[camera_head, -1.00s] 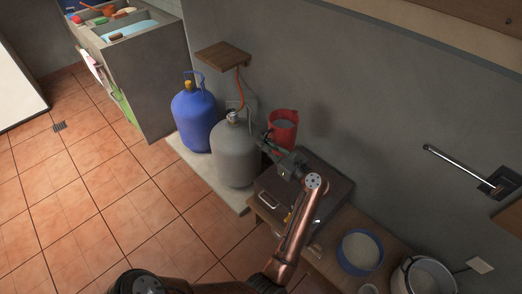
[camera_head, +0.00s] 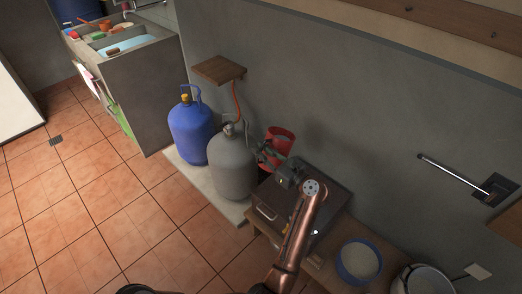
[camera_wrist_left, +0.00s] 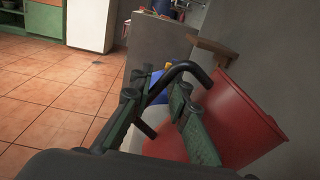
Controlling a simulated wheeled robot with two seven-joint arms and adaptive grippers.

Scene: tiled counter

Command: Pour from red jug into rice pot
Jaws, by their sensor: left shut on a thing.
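The red jug (camera_head: 281,142) is at the wall beside the grey gas cylinder, behind the dark box. It also shows large in the left wrist view (camera_wrist_left: 240,120), with a black handle (camera_wrist_left: 185,70). My left gripper (camera_head: 264,153) is shut on the jug's handle. In the wrist view its green fingers (camera_wrist_left: 155,105) are on either side of the handle. The jug looks tilted in the wrist view. The metal pot (camera_head: 424,283) is at the lower right, cut by the frame edge, and its contents are unclear. My right gripper is out of view.
A blue bowl (camera_head: 342,266) with pale contents stands on the wooden counter left of the pot. The dark box (camera_head: 333,186) lies under my left arm. A grey cylinder (camera_head: 232,170) and a blue cylinder (camera_head: 190,132) stand left. A small wooden shelf (camera_head: 218,70) juts from the wall.

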